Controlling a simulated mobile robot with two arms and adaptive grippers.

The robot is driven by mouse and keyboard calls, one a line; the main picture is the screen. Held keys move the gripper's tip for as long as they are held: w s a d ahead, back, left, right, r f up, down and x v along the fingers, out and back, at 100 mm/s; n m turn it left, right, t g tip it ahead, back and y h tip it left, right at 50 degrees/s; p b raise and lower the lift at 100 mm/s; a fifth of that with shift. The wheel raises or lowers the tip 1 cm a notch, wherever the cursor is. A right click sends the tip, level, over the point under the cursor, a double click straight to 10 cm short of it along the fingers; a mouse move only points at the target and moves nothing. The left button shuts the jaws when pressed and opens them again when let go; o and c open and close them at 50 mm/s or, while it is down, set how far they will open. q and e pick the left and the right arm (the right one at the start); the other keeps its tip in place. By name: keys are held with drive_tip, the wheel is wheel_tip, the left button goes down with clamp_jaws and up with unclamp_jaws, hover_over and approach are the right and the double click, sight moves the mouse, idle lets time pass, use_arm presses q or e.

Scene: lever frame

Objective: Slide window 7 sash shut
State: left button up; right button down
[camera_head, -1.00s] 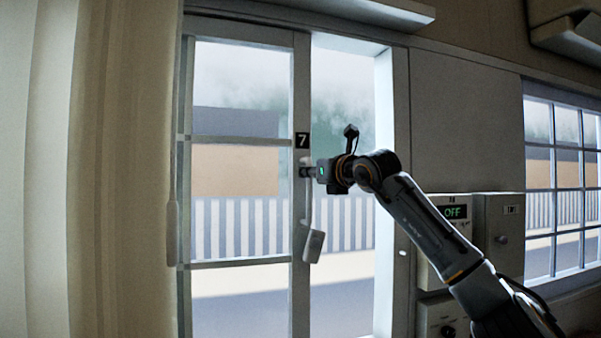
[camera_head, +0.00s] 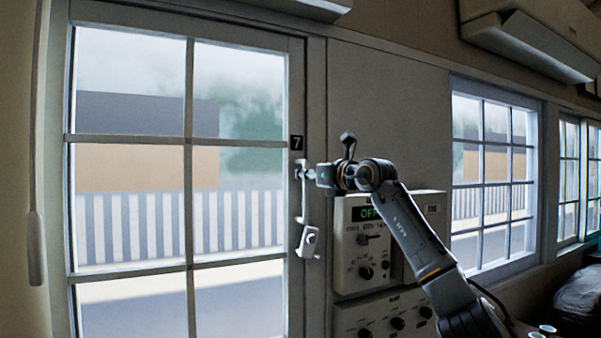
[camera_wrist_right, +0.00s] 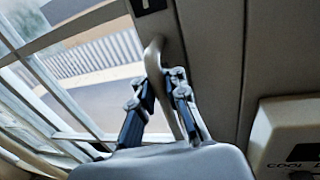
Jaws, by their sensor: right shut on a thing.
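The window 7 sash (camera_head: 189,190) is a light frame with several glass panes and a black "7" label (camera_head: 297,142) on its right stile. The stile stands against the right side of the window frame (camera_head: 316,100), with no open gap visible between them. The sash handle (camera_head: 303,212) is a pale bar on the stile, with a lever-like piece at its lower end; it also shows in the wrist view (camera_wrist_right: 153,58). My right gripper (camera_head: 306,174) is shut on the handle; in the wrist view its dark fingers (camera_wrist_right: 160,92) stand on both sides of it. My left gripper is not in view.
Another window (camera_head: 493,180) is farther right.

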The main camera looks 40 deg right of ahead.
drive_tip(key=shift+d+f, duration=0.15)
drive_tip(key=shift+f, duration=0.05)
drive_tip(key=c, duration=1.6)
unclamp_jaws()
drive_tip(key=shift+s, duration=0.1)
drive_tip(key=shift+o, duration=1.2)
drive_tip(key=shift+s+d+r, duration=0.15)
drive_tip(key=shift+s, duration=0.05)
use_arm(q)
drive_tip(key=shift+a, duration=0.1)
use_arm(e)
drive_tip(key=s, duration=1.2)
drive_tip(key=shift+s, duration=0.2)
